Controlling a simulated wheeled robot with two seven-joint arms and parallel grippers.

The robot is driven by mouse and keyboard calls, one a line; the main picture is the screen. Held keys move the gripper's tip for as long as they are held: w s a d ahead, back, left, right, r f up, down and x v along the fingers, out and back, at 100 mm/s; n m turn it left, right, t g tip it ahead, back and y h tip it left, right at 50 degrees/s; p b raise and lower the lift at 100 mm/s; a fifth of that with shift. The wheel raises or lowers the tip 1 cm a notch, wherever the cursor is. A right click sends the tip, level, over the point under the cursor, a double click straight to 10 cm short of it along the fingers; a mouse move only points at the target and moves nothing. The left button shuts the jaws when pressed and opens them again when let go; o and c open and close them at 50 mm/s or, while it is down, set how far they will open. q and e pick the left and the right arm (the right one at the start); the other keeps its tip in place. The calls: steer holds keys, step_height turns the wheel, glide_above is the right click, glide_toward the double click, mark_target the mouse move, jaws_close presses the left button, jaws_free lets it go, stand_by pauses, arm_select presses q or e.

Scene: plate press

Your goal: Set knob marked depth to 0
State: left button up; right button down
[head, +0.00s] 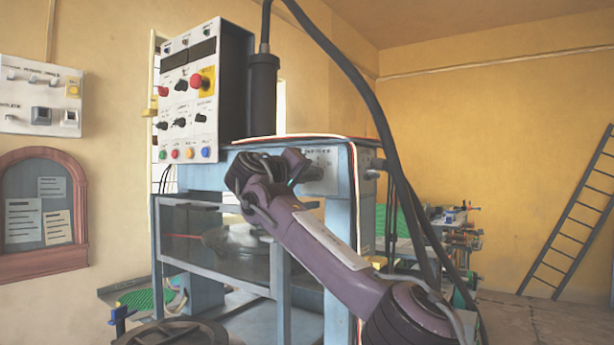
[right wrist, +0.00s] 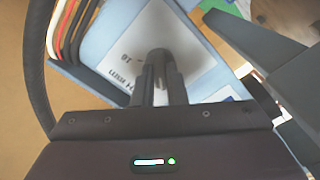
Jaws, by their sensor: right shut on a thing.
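My right gripper (head: 306,172) reaches up to a small pale panel (head: 328,158) on the front of the blue press frame. In the right wrist view the two fingers of the gripper (right wrist: 160,82) are close together on a dark round knob (right wrist: 160,56). The knob stands out from a pale plate (right wrist: 186,42) with dark print along one side. The print appears turned over and is partly hidden, so I cannot read the marking or the knob's setting. My left gripper is not in view.
A white control box (head: 187,95) with knobs and coloured buttons stands at the upper left of the press. A thick black hose (head: 350,75) hangs beside my right arm. Coloured cables (right wrist: 72,30) run along the frame edge near the plate.

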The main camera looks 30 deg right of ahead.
steer(key=shift+f, duration=0.1)
stand_by(0.4)
steer(key=c, duration=1.5)
jaws_free()
steer(key=shift+o, duration=0.2)
